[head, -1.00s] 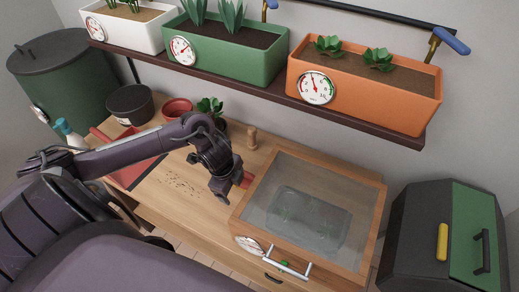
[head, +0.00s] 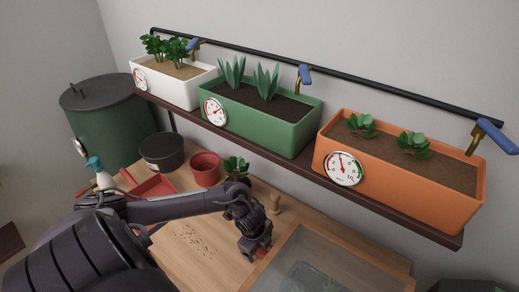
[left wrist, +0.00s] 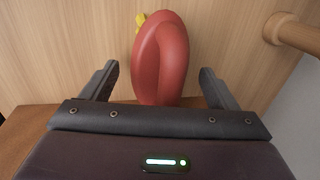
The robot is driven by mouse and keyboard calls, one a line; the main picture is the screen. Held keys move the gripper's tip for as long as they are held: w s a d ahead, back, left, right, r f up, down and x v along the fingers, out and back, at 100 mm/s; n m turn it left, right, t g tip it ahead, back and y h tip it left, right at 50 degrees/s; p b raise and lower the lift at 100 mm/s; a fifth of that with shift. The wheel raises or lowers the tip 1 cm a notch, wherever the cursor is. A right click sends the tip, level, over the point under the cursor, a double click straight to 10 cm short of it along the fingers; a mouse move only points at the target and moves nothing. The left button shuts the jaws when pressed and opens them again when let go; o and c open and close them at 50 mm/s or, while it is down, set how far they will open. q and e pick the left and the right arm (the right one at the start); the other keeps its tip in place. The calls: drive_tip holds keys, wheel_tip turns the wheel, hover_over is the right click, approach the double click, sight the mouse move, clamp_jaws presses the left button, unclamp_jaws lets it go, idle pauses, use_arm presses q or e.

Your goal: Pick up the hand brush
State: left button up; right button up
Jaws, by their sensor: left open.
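The hand brush shows in the left wrist view as a smooth red rounded handle (left wrist: 161,55), with a bit of yellow behind its upper left. My left gripper (left wrist: 157,82) is open, with one finger on each side of the red handle and visible gaps to both. In the head view the left gripper (head: 253,248) is low over the wooden bench, and only a small red part of the brush (head: 263,252) shows beside its fingers. The rest of the brush is hidden there. My right gripper is not in view.
A wooden peg-like tool (head: 276,204) stands close behind the gripper; a glass-topped wooden frame (head: 330,262) is at its right. A potted plant (head: 236,168), red pot (head: 206,168) and red tray (head: 154,187) stand left. The planter shelf (head: 300,168) hangs above the bench.

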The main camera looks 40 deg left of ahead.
use_arm(q)
drive_tip(key=c, duration=1.1)
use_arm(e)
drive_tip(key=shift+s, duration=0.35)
use_arm(q)
drive_tip(key=shift+r, duration=0.1)
